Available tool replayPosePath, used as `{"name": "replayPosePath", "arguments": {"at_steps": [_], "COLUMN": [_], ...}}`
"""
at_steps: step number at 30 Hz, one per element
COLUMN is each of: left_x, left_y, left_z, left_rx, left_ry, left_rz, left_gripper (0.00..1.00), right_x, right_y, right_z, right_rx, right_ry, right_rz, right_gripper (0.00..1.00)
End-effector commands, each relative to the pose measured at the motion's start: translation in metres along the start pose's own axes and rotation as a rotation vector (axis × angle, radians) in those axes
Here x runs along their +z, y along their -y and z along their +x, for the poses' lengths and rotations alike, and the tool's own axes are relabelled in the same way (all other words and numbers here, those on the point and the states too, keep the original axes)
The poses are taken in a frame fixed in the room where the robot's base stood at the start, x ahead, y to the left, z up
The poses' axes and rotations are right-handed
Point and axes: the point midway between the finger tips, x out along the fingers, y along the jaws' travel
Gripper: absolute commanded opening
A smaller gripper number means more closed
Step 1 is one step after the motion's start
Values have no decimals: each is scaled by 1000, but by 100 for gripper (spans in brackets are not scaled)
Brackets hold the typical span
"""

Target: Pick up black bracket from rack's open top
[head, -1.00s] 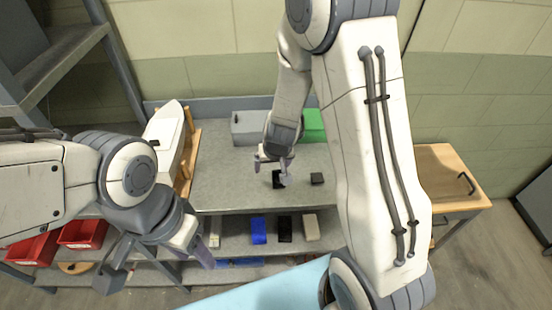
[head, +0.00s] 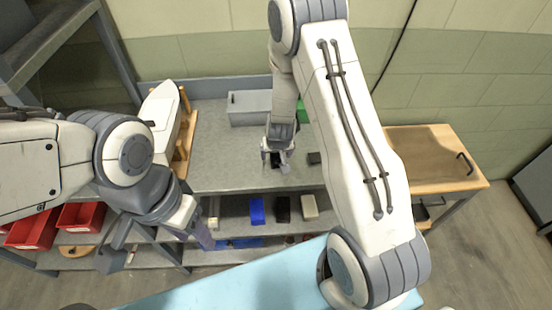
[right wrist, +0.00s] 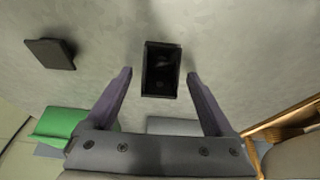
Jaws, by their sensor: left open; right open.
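The black bracket (right wrist: 161,84) lies on the grey top of the rack (head: 222,160). In the right wrist view it sits between my right gripper's two fingers (right wrist: 160,74), with a gap on each side. In the head view my right gripper (head: 277,163) is over the bracket and partly hides it; it is open and empty. How far the fingertips are above the surface is hard to tell. My left gripper (head: 155,250) is open and empty, in front of the rack at the lower left.
A small dark block (head: 314,158) lies right of the bracket, also in the right wrist view (right wrist: 50,53). A grey bin (head: 250,108) and a green bin (head: 303,112) stand behind. A white hull-like part (head: 160,120) is at left. Several parts fill the lower shelf.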

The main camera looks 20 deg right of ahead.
Motion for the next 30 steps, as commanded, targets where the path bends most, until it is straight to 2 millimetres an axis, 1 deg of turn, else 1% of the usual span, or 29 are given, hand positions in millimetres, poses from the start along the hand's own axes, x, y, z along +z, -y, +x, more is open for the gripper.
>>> {"name": "replayPosePath", "arguments": {"at_steps": [2,8,9,11,12,15,23,26,30], "left_x": [0,0,0,0,0,0,0,0,-1], "left_y": [0,0,0,0,0,0,0,0,-1], "left_z": [-1,0,0,0,0,0,-1,-5,-15], "left_rx": [0,0,0,0,0,0,0,0,0], "left_ry": [0,0,0,0,0,0,0,0,0], "left_rz": [0,0,0,0,0,0,0,1,2], "left_gripper": [50,50,50,50,50,50,50,50,50], "right_x": [0,0,0,0,0,0,-1,-2,-6], "right_y": [0,0,0,0,0,0,0,0,0], "right_z": [3,3,3,3,3,3,2,-1,-11], "right_rx": [0,-1,0,0,0,0,0,0,0], "right_ry": [0,0,0,0,0,0,-1,-1,-1], "right_rz": [0,0,0,0,0,0,0,0,0], "right_gripper": [88,88,72,49,34,0,0,0,0]}}
